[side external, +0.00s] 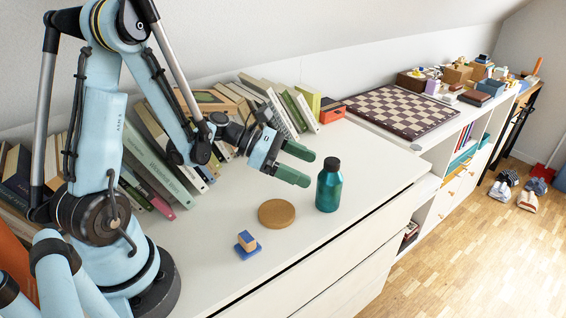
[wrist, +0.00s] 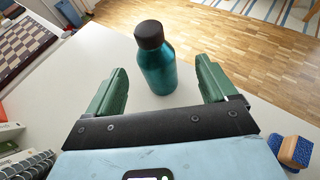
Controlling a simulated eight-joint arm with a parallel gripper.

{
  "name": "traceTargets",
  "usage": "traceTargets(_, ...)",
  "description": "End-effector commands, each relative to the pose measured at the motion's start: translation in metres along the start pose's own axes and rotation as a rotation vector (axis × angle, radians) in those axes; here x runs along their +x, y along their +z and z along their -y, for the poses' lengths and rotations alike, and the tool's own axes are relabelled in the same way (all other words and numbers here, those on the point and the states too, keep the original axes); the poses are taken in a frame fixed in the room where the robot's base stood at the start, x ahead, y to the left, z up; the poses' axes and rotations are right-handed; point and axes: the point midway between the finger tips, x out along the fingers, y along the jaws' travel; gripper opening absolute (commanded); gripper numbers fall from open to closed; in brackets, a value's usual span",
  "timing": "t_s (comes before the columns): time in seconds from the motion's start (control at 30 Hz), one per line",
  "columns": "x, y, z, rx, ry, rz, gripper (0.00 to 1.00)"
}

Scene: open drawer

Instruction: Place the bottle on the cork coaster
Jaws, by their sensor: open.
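A teal bottle (side external: 329,186) with a dark cap stands upright on the white cabinet top, near its front edge. The round cork coaster (side external: 276,213) lies flat to the left of the bottle, with nothing on it. My gripper (side external: 302,166) is open and empty, above the cabinet top and just left of the bottle, with its green fingers pointing toward it. In the wrist view the bottle (wrist: 156,60) shows ahead, between the lines of the two spread fingers (wrist: 163,88). The coaster is not visible in the wrist view.
A blue brush-like block with a wooden top (side external: 247,243) sits left of the coaster. Books (side external: 150,150) line the wall behind. An orange box (side external: 332,112) and a chessboard (side external: 403,111) lie farther back. The cabinet top (side external: 375,165) right of the bottle is clear.

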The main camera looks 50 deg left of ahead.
Motion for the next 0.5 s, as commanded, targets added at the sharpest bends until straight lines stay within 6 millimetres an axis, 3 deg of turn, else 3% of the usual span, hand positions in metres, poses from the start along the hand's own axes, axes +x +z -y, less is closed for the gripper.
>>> traceTargets(0.1,-0.013,0.000,-0.001,-0.002,0.003,0.000,0.85)
traceTargets(0.27,-0.017,0.002,0.003,0.069,-0.001,-0.038,0.85)
traceTargets(0.37,-0.013,0.006,0.010,0.222,-0.011,-0.118,0.85)
traceTargets(0.5,-0.011,0.010,0.025,0.549,-0.051,-0.276,0.85)
